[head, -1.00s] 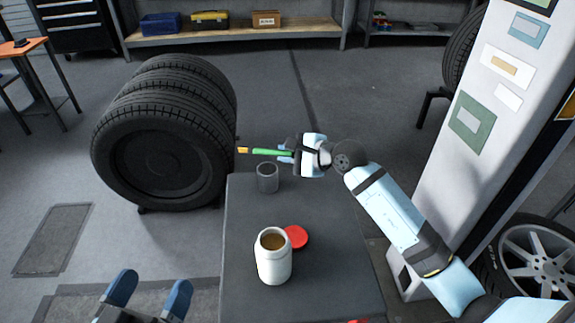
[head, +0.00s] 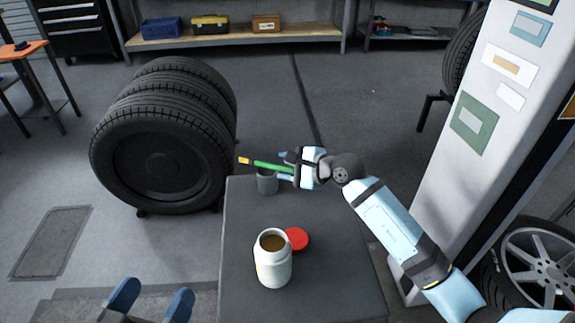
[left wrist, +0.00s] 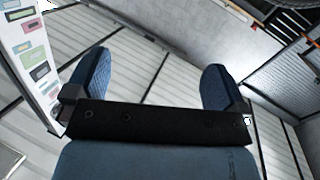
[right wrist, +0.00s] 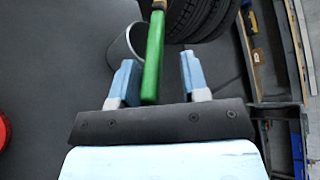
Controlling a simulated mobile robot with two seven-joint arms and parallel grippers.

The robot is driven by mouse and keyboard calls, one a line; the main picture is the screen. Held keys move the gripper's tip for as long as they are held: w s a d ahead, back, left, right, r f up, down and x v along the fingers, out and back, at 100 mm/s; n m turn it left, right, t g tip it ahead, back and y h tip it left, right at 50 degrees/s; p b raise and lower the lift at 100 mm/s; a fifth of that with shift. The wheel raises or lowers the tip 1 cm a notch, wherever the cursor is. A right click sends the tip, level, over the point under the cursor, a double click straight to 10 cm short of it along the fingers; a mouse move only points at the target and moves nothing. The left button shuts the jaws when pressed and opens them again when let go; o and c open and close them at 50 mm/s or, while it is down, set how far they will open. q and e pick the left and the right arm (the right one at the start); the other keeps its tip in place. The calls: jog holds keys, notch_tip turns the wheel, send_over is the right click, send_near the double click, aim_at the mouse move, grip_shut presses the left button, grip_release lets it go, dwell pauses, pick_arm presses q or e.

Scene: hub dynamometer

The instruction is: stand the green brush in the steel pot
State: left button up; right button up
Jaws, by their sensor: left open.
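The green brush (head: 272,166) has a yellow-orange tip pointing left in the head view, and it lies nearly level, a little tilted. The grey steel pot (head: 267,184) stands upright at the far end of the dark table, just below the brush in the head view. Its open mouth partly shows in the right wrist view (right wrist: 122,50). The brush is outside the pot. My left gripper (head: 152,300) is open and empty at the lower left.
On the dark table (head: 325,260) stand an open white jar (head: 273,262) with brown contents and a red lid (head: 297,239) beside it. Stacked tires (head: 165,140) stand left of the table. A tall white cabinet (head: 470,130) stands at the right.

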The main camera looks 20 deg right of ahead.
jog(key=shift+r, duration=0.3)
jog(key=p+v, duration=0.3)
jog(key=v, duration=0.8)
pick_arm(q)
jog(key=r+t, duration=0.1)
jog(key=r, duration=0.1)
jog(key=r+t, duration=0.1)
jog(key=r, duration=0.2)
jog(key=shift+s+a, duration=0.1)
jog(key=shift+a, duration=0.1)
pick_arm(e)
jog(key=s+a+r+n+t, duration=0.2)
jog(key=s+a+n, duration=0.4)
jog(key=s+n, duration=0.4)
jog(key=s+a+r+n+t, duration=0.3)
jog(key=s+a+n, duration=0.4)
jog(key=s+n, duration=0.3)
jog(key=shift+t, duration=0.8)
